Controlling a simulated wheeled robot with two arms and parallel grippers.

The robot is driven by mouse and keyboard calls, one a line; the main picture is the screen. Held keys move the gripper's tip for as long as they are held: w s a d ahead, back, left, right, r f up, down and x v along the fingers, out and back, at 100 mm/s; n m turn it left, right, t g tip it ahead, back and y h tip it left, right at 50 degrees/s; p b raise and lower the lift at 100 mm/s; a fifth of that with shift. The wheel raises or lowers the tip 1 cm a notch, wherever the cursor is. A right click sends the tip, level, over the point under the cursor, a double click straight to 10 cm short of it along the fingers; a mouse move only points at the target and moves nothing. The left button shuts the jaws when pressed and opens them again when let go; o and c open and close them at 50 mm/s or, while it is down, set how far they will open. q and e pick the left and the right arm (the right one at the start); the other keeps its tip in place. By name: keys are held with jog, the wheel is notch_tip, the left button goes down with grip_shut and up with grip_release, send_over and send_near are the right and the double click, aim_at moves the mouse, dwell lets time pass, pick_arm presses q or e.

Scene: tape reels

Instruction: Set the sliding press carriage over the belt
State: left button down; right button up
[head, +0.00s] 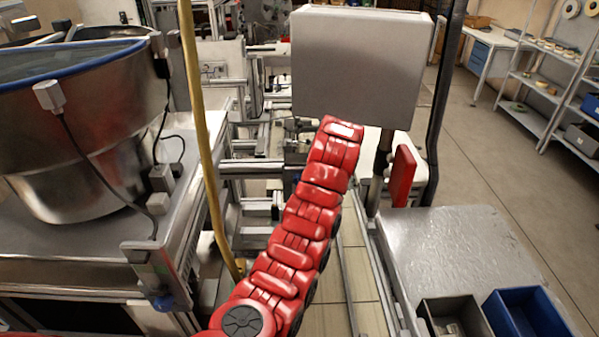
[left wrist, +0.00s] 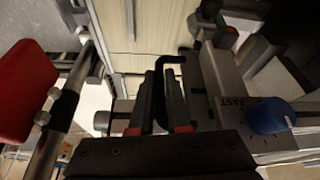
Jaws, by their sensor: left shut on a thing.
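In the left wrist view my left gripper (left wrist: 162,82) is shut on a black bar handle (left wrist: 172,60), which lies between its two dark fingers. The handle sits against a grey metal block (left wrist: 215,75), apparently the press carriage, with a blue knob (left wrist: 268,116) and the lettering "FAST" beside it. In the head view my red left arm reaches up from the bottom middle, and its gripper is hidden behind a grey box (head: 358,62). I cannot clearly make out the belt in either view. My right gripper is not in view.
A large steel bowl (head: 75,125) with a blue rim stands at the left, beside a yellow post (head: 205,140). A red panel (head: 399,176) is right of the arm; it also shows in the left wrist view (left wrist: 28,92). Blue (head: 525,315) and grey bins (head: 455,318) are lower right.

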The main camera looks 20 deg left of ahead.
pick_arm(q)
jog(key=w+d+b, duration=0.2)
jog(key=d+b, duration=0.2)
jog(key=d, duration=0.3)
jog(key=shift+d, duration=0.3)
dwell(0.5)
jog(key=c, duration=1.3)
grip_release()
jog(key=shift+o, duration=0.7)
jog(key=shift+w+d, duration=0.1)
jog(key=shift+d, duration=0.1)
jog(key=shift+a, duration=0.1)
